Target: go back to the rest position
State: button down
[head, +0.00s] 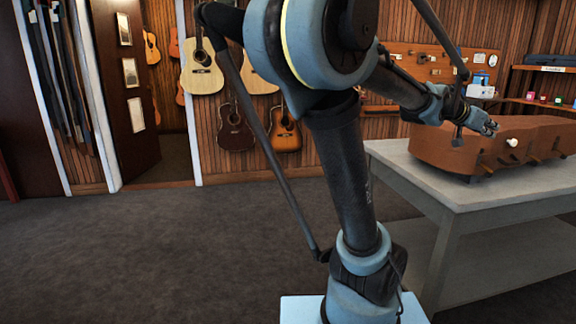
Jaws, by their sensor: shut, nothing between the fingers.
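My arm rises from my base in the middle of the head view and bends over to the right. My gripper (490,127) is at the end of the arm, shut and empty. In the picture it overlaps the upper left part of a brown wooden instrument body (450,150) on the grey workbench (415,172). I cannot tell whether it touches that body. The fingertips are small and partly lost against the brown wood. A small white round knob (512,142) shows on the body's side, right of my gripper.
The bench has a lower shelf (500,258). Guitars (201,72) hang on the wood-panelled wall behind. A brown door (126,90) stands at the left. Small items sit on a wall shelf (540,102) at the right. The dark carpet (150,255) at the left is clear.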

jog(key=w+a+f+n+t+y, duration=0.1)
jog(key=a+f+n+y, duration=0.3)
jog(key=a+f, duration=0.85)
jog(key=s+a+f+n+y, duration=0.3)
jog(key=a+f, duration=0.2)
jog(key=a, duration=0.5)
jog(key=s+a+f+n+g+y, duration=0.1)
jog(key=s+a+f+n+y, duration=0.2)
jog(key=a+f, duration=0.3)
jog(key=s+a+f+n+g+y, duration=0.1)
jog(key=s+a+f+n+y, duration=0.2)
jog(key=a, duration=1.2)
notch_tip(320, 180, down, 3)
jog(key=shift+s+a+f+n, duration=0.1)
jog(key=shift+s+a+n, duration=0.15)
jog(key=shift+s+n, duration=0.7)
jog(key=shift+d, duration=0.1)
